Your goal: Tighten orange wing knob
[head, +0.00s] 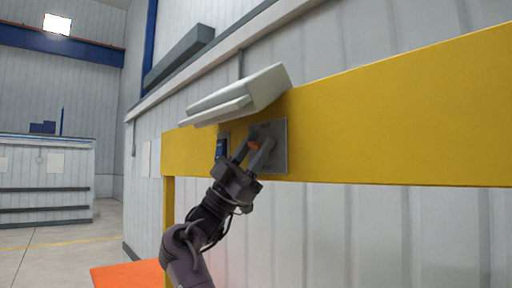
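The orange wing knob (253,145) shows as a small orange patch in the head view, in front of a grey plate (280,150) on the yellow beam. My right gripper (256,143) reaches up to it from below. Its two dark fingers stand apart, one on each side of the orange patch, and hide most of the knob. I cannot tell whether the fingers touch it. My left gripper is not in view.
A yellow beam (400,115) runs across the view. A light grey tilted cover (240,95) juts out just above the gripper. A small blue item (220,147) sits left of the plate. An orange surface (125,275) lies low at left. Open floor is at far left.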

